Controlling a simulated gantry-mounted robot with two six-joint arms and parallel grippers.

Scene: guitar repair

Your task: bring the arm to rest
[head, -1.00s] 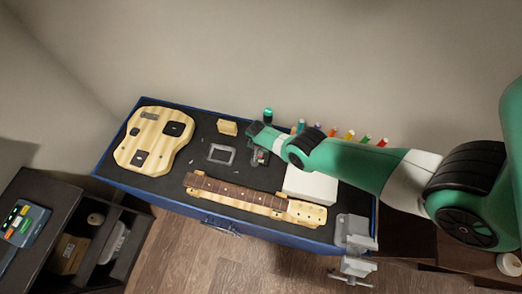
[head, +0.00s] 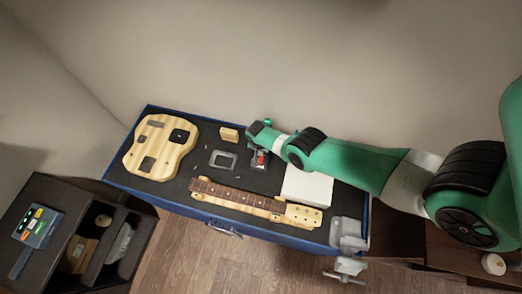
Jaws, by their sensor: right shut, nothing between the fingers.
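My right arm comes in from the right, over the far right part of the workbench (head: 215,212). Its wrist is above the bench's back edge. My right gripper (head: 259,158) points down beside the grey rectangular frame and is shut, with nothing seen held. A small red patch shows at the gripper; I cannot tell what it belongs to. My left gripper is not in view.
The guitar body (head: 165,148) lies at the left, the neck (head: 245,200) along the front. A grey frame (head: 223,160), wooden block (head: 229,135), white box (head: 307,187) and vise (head: 347,235) are on the bench. A dark shelf unit (head: 115,213) stands front left.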

